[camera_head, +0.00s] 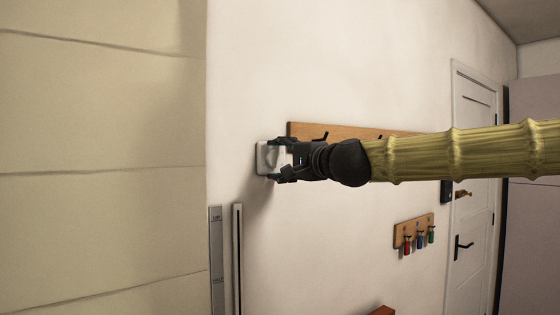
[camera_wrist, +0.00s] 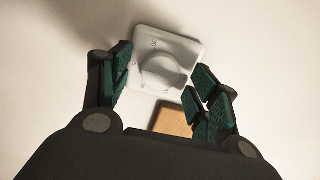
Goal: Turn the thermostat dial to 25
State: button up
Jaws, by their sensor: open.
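The thermostat is a white square plate (camera_wrist: 185,48) on the wall with a round white dial (camera_wrist: 161,74) at its middle. In the head view the plate (camera_head: 262,157) shows at the left end of a wooden board, partly hidden by my gripper (camera_head: 277,160). My gripper is open, with its green-padded fingers (camera_wrist: 160,88) on either side of the dial in the wrist view. No finger clearly touches the dial. Small marks show around the dial, but they are too small to read, so its setting cannot be told.
A wooden board with dark hooks (camera_head: 305,131) is on the wall right beside the thermostat; its end (camera_wrist: 173,119) shows between my fingers. A small key rack (camera_head: 413,233) hangs lower right. A white door (camera_head: 473,190) is farther right. Two vertical strips (camera_head: 238,260) are below left.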

jog(key=v, duration=1.1)
jog(key=shift+s+d, duration=0.15)
jog(key=shift+s, duration=0.05)
